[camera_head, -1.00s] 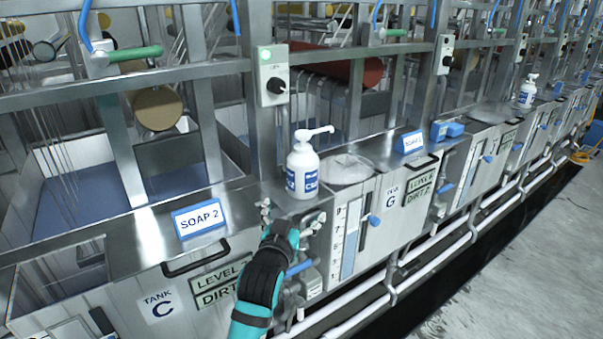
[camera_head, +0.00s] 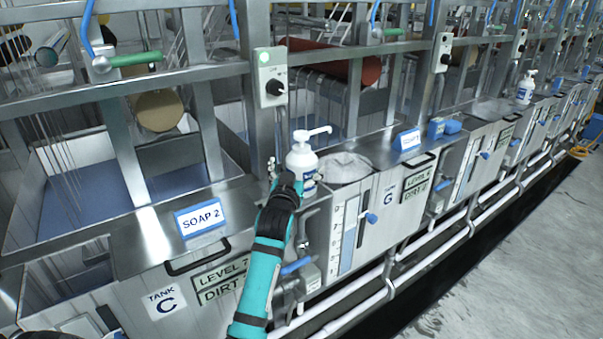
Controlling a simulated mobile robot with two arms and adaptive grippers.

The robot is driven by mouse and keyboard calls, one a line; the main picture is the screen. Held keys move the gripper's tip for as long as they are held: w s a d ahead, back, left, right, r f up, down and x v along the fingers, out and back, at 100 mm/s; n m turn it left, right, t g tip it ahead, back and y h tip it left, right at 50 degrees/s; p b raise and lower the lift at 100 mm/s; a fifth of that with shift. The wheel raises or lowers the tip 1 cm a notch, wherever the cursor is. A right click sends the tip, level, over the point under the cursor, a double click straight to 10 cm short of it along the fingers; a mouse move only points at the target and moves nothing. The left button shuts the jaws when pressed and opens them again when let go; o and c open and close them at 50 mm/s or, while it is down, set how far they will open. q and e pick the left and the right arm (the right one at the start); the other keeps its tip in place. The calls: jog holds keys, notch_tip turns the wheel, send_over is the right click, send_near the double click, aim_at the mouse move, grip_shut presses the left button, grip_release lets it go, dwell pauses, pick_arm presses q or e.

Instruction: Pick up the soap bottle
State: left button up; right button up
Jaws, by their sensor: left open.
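The white soap bottle (camera_head: 302,156) with a pump spout and a blue label stands upright on the metal ledge between tanks C and G. My left gripper (camera_head: 294,176) is open at the near side of the bottle, low against its body. One finger shows just left of the bottle. The gripper hides most of the label and the bottle's lower part; I cannot tell whether the fingers touch it.
A SOAP 2 sign (camera_head: 201,219) stands on the ledge to the left. A round lidded opening (camera_head: 345,166) is just right of the bottle. A control box (camera_head: 270,78) on a post is behind. Another white bottle (camera_head: 526,88) stands far right.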

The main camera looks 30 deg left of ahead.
aim_at(302, 159)
pick_arm(q)
jog(key=p+x, duration=0.1)
jog(key=x, duration=0.2)
jog(key=shift+w, duration=0.4)
jog(key=shift+w+a, duration=0.2)
jog(key=shift+w, duration=0.25)
jog(key=c, duration=1.5)
jog(key=shift+r, duration=0.25)
jog(key=shift+c, duration=0.4)
jog(key=shift+f, duration=0.1)
